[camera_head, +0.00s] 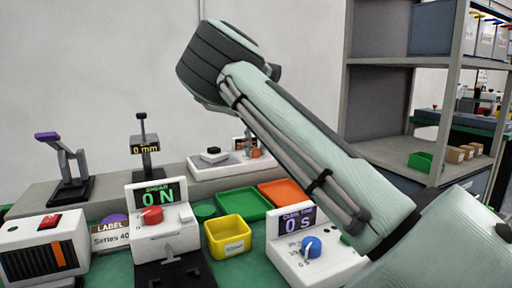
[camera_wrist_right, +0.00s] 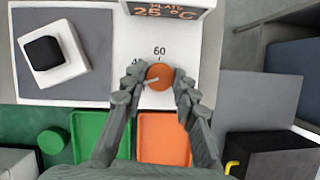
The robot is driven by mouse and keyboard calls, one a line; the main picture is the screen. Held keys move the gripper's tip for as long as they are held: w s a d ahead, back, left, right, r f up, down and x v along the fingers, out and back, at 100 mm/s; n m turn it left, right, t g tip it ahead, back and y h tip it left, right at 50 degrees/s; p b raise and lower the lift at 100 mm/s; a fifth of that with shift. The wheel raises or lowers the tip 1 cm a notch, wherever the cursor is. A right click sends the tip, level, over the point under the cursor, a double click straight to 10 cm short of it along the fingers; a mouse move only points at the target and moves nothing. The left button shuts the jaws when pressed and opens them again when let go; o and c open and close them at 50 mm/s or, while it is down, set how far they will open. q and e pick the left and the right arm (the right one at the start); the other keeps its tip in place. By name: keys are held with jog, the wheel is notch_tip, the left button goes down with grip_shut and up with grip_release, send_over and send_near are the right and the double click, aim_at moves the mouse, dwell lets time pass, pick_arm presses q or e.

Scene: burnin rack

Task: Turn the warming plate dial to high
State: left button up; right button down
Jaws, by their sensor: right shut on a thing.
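The warming plate (camera_wrist_right: 88,15) is a white unit with a grey top plate and a display reading 25 °C. Its round orange dial (camera_wrist_right: 159,77) has a pale pointer line pointing left and slightly down. A 60 mark stands above the dial; another mark, starting with 4, is partly hidden at its upper left. My right gripper (camera_wrist_right: 157,88) is shut on the dial, one finger on each side. In the head view the warming plate (camera_head: 225,164) stands on the back ledge, its dial (camera_head: 256,153) beside my right arm. My left gripper is out of view.
A white block with a black top (camera_wrist_right: 43,52) sits on the grey plate. Green (camera_head: 240,204) and orange (camera_head: 283,194) trays, a yellow bin (camera_head: 229,237) and a unit with a blue knob (camera_head: 311,246) stand in front. A shelf rack (camera_head: 385,110) is at right.

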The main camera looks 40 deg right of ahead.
jog(key=shift+a+r+m+h, duration=0.1)
jog(key=shift+m+h, duration=0.2)
jog(key=shift+m, duration=0.5)
jog(key=m+g+p, duration=0.1)
jog(key=m+p, duration=0.1)
jog(key=m, duration=0.1)
jog(key=m+g+h+p, duration=0.1)
jog(key=m+p, duration=0.1)
jog(key=m, duration=0.1)
jog(key=shift+w+h, duration=0.2)
jog(key=shift+h, duration=0.1)
pick_arm(q)
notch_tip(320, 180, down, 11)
jog(key=p, duration=0.1)
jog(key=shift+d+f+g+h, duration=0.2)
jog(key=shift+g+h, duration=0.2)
pick_arm(e)
jog(key=shift+m+g, duration=0.3)
jog(key=shift+m, duration=0.3)
jog(key=c, duration=1.2)
grip_release()
jog(key=shift+a, duration=0.1)
